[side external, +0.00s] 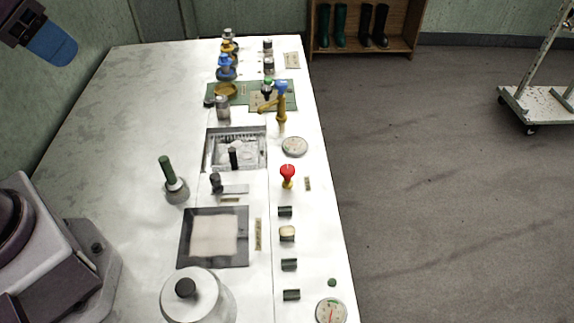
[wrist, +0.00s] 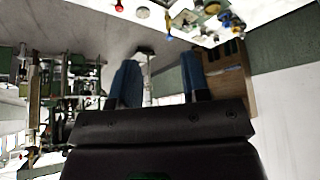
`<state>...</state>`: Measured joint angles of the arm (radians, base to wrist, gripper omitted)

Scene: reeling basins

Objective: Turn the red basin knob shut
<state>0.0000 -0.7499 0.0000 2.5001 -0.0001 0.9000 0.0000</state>
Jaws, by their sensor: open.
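The red knob (side external: 287,169) stands upright on a short yellow stem on the white counter, right of the sunken basin (side external: 209,160). A small red spot at the top edge of the wrist view (wrist: 119,6) looks like the same knob. My gripper (side external: 52,45) is at the upper left of the side view, high up and far from the knob, with blue fingers. In the wrist view my gripper (wrist: 160,82) has its two blue fingers spread apart with nothing between them.
A blue-handled brass tap (side external: 281,100) and a round dial (side external: 295,146) stand behind the knob. A green-handled tool (side external: 168,175), a lidded pot (side external: 205,295) and several dark switches (side external: 289,265) are around it.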

